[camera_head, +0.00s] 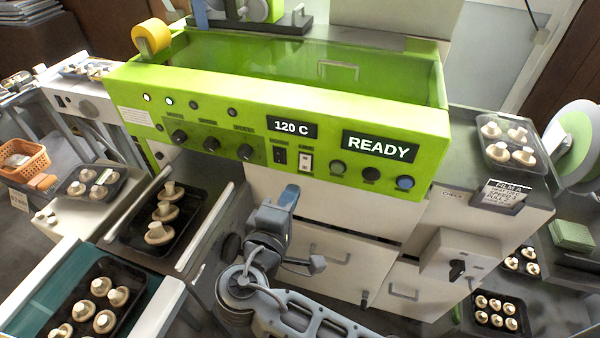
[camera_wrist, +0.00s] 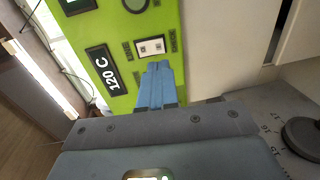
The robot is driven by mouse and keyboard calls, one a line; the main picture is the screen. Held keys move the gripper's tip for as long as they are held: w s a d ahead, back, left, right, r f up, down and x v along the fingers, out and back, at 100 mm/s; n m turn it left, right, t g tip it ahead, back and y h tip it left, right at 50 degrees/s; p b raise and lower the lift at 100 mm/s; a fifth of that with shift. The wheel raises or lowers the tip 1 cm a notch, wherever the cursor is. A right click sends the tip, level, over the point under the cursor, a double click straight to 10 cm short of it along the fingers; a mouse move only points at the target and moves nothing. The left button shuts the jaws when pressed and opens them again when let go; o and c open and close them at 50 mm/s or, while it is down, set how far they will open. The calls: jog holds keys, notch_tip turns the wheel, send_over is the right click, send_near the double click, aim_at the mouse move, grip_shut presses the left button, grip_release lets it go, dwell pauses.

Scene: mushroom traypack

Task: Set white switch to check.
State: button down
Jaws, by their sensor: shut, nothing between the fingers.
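The white switch (camera_head: 306,162) is on the green machine's front panel, right of a black switch (camera_head: 280,156), below the "120 C" display. It also shows in the wrist view (camera_wrist: 151,46), as a white plate just beyond my fingertips. My gripper (camera_head: 290,193) has blue fingers pressed together with nothing between them. In the head view the fingertips are just below and left of the white switch. In the wrist view the gripper (camera_wrist: 158,66) points at the switch's lower edge; I cannot tell whether it touches.
The green panel (camera_head: 230,110) also has several knobs, a "READY" display (camera_head: 380,145) and round buttons (camera_head: 404,183). Black trays of mushrooms (camera_head: 125,228) stand at the left and right. White drawers (camera_head: 345,250) are below the panel.

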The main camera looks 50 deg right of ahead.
aim_at(304, 168)
jog(key=p+x, duration=0.1)
jog(key=x, duration=0.5)
jog(key=shift+d, duration=0.2)
jog(key=shift+w, duration=0.1)
jog(key=shift+d+f+b, duration=0.2)
jog(key=shift+b, duration=0.25)
jog(key=shift+r, duration=0.15)
jog(key=shift+a, duration=0.15)
